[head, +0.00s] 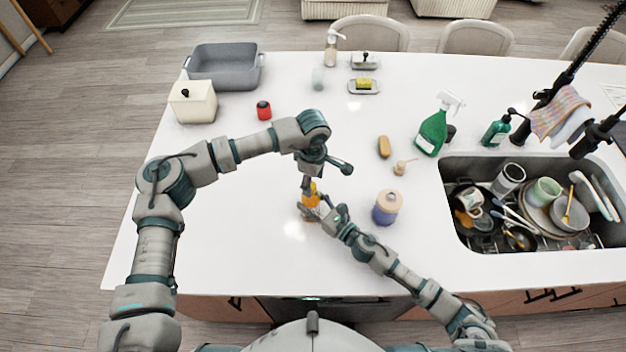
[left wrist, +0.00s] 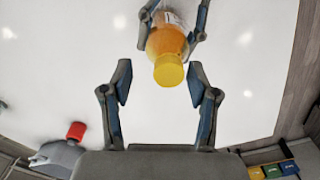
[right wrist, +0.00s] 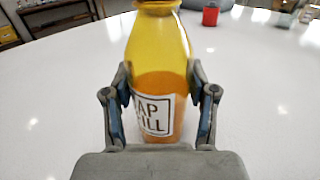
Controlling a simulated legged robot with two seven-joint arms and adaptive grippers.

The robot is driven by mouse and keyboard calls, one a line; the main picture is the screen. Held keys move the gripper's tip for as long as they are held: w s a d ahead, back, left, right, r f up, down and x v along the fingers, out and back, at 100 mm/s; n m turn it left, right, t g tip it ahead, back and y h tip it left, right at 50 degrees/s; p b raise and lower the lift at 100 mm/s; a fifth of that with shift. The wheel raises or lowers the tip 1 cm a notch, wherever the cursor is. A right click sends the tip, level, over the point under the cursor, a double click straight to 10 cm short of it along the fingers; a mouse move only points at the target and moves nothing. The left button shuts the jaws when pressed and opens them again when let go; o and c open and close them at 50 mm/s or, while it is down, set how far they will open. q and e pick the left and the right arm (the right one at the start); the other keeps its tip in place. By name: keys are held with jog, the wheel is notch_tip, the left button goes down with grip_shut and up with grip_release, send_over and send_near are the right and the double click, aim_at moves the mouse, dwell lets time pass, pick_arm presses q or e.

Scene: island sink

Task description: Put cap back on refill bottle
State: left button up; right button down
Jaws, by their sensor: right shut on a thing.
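The refill bottle (head: 312,200) stands near the front middle of the island, with orange liquid below a clear yellow upper part and a white label (right wrist: 152,114). My right gripper (right wrist: 160,100) is shut around its body from the side. In the left wrist view a yellow cap (left wrist: 168,70) sits at the top of the bottle (left wrist: 167,42); how firmly it is seated cannot be told. My left gripper (left wrist: 160,85) is open above the bottle, its fingers apart and not touching the cap. The bottle's top is cut off in the right wrist view.
A purple jar with a tan lid (head: 386,207) stands right of the bottle. A red container (head: 263,110), white canister (head: 193,102), green spray bottle (head: 436,130) and sponge (head: 384,146) lie farther back. The sink (head: 463,240) holds dishes. The counter left of the bottle is clear.

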jog(key=shift+w, duration=0.1)
pick_arm(q)
jog(key=shift+r, duration=0.3)
pick_arm(e)
jog(key=shift+d, duration=0.1)
pick_arm(q)
notch_tip(320, 180, up, 11)
jog(key=shift+w+r, duration=0.1)
pick_arm(e)
jog(key=shift+c, duration=1.2)
grip_release()
